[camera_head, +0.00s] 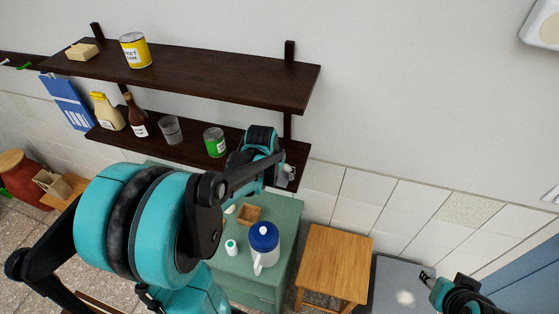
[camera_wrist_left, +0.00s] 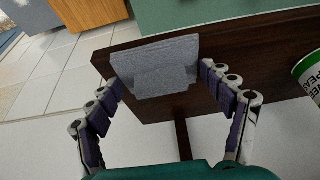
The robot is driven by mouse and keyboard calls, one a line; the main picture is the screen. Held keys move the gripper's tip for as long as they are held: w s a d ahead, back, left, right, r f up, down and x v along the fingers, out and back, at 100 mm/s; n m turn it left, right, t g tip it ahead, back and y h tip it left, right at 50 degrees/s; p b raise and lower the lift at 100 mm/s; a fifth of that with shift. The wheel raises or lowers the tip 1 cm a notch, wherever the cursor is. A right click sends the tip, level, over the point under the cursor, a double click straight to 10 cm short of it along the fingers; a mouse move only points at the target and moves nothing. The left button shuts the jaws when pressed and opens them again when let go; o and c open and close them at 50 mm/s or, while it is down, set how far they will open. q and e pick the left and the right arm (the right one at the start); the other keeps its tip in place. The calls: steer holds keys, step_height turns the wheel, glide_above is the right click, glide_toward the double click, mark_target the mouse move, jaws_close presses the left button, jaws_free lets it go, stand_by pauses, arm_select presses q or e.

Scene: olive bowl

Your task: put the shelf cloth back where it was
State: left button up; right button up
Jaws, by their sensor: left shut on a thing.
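The shelf cloth (camera_wrist_left: 155,66) is a folded grey piece between the fingers of my left gripper (camera_wrist_left: 165,95) in the left wrist view. It is at the end of the dark lower shelf (camera_wrist_left: 265,55); whether it rests on the board or hangs just above it, I cannot tell. In the head view my left gripper (camera_head: 286,177) is at the right end of the lower shelf (camera_head: 180,147), and the cloth is hard to make out there. My right gripper (camera_head: 427,276) is at the lower right, away from the shelf, too small to read.
A green-labelled can (camera_head: 214,142) stands beside my left gripper on the lower shelf, with a glass (camera_head: 171,130) and bottles further left. The upper shelf (camera_head: 205,75) overhangs. Below, a green cabinet (camera_head: 285,222) holds a blue-lidded white jug (camera_head: 264,246); a wooden stool (camera_head: 335,262) stands beside it.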

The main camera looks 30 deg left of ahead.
arm_select(q)
steer(key=w, duration=0.2)
steer(key=w+a, duration=0.1)
steer(key=w, duration=0.1)
steer(key=shift+w+p, duration=0.35)
steer(key=shift+w+a, duration=0.15)
steer(key=shift+w, duration=0.1)
steer(key=shift+f, duration=0.1)
steer(key=shift+s, duration=0.15)
steer(key=shift+f, duration=0.15)
steer(key=o, duration=1)
